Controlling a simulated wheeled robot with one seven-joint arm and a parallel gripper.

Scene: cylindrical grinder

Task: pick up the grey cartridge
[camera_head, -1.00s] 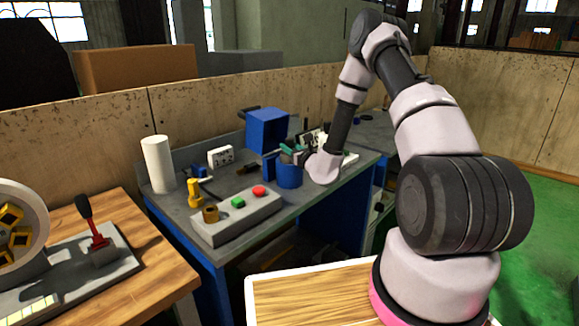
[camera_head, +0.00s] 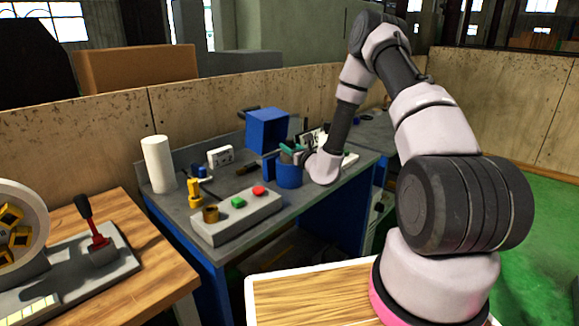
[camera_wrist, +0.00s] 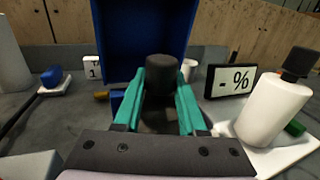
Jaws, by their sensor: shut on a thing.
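The grey cartridge (camera_wrist: 161,70) is a dark grey cylinder, seen in the wrist view between the two teal fingers of my gripper (camera_wrist: 163,82). The fingers touch it on both sides. Its lower part is partly hidden by the fingers and the gripper body. In the head view, my gripper (camera_head: 294,153) is over the workbench beside the blue cup (camera_head: 289,175). I cannot make out the cartridge clearly there, nor tell how far it is above the bench.
A blue open box (camera_head: 268,130) stands behind my gripper. A white bottle with a black cap (camera_wrist: 271,110) and a "- %" display (camera_wrist: 231,80) are on the right in the wrist view. A button panel (camera_head: 237,216) and a white cylinder (camera_head: 158,164) are on the bench.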

